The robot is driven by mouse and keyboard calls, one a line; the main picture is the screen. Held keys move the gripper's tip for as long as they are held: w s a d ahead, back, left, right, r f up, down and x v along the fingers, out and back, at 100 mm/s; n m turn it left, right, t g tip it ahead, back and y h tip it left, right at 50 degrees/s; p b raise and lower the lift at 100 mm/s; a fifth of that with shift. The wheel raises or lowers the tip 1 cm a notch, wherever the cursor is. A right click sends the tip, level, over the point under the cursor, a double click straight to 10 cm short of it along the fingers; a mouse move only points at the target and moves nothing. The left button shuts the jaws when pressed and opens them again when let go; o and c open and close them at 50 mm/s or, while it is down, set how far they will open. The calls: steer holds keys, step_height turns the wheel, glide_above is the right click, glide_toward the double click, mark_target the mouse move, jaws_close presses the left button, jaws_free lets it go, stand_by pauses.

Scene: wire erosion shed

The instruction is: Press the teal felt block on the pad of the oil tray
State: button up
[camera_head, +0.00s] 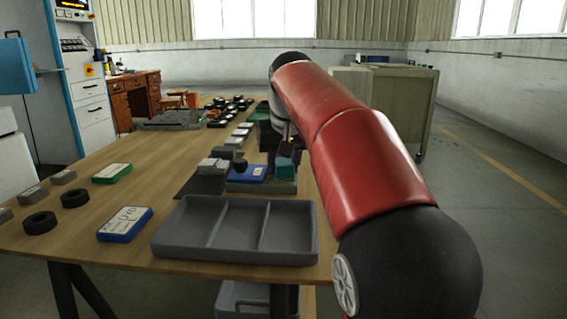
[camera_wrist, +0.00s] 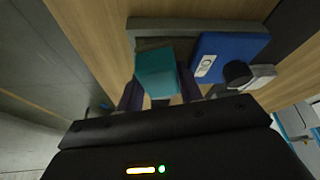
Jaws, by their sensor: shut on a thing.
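The teal felt block (camera_head: 285,168) is held in my gripper (camera_head: 286,152), over the right end of a low grey tray (camera_head: 262,188). The wrist view shows the teal block (camera_wrist: 156,72) between the two dark fingers of my gripper (camera_wrist: 160,88). The grey tray (camera_wrist: 200,24) lies behind the block there, with a darker grey strip (camera_wrist: 150,43) that may be its pad. The block hides part of this strip, and I cannot tell whether they touch. A blue box with a white label (camera_wrist: 228,55) lies at the tray's right side; it also shows in the head view (camera_head: 246,174).
A grey three-compartment tray (camera_head: 235,228) stands empty at the table's front edge. A blue labelled box (camera_head: 125,224), a green one (camera_head: 112,173) and black rings (camera_head: 40,222) lie left. A small black knob (camera_wrist: 237,73) is beside the blue box.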

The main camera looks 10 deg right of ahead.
steer(key=shift+f, duration=0.2)
step_height(320, 180, up, 7)
steer(key=p, duration=0.7)
steer(key=shift+r, duration=0.1)
